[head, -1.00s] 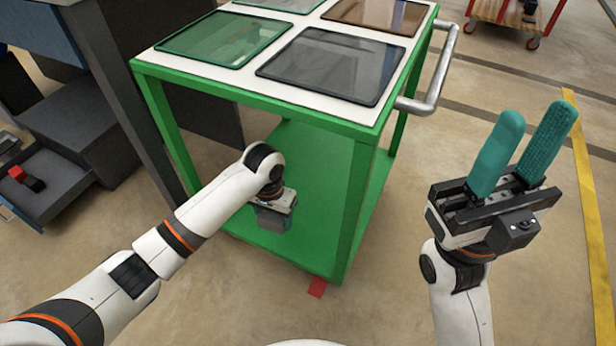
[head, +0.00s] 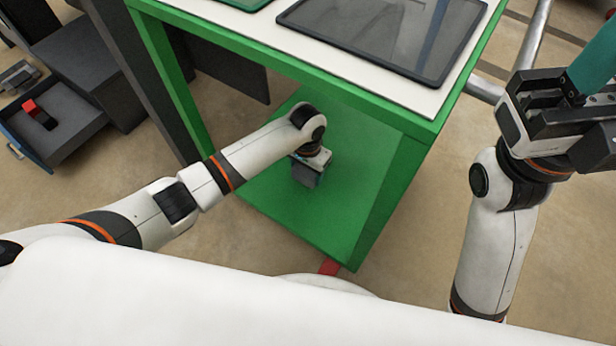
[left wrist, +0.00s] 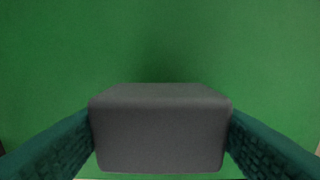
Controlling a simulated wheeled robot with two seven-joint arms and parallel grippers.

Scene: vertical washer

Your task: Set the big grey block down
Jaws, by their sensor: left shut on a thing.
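The big grey block (left wrist: 160,130) is between the two teal fingers of my left gripper in the left wrist view, with a finger against each side. The fingers are shut on it. Behind it is the plain green lower shelf (head: 338,214) of the cart. In the head view, my left gripper (head: 309,168) hangs down inside the cart, low over that shelf. Whether the block touches the shelf is hard to tell. My right gripper (head: 575,95) is at the right edge, partly cut off, with one teal finger showing and no object seen in it.
The green cart's white top (head: 262,22) with dark and green panels overhangs the shelf. A metal handle (head: 530,45) is at the right. An open drawer (head: 50,125) with a red and black item is at far left.

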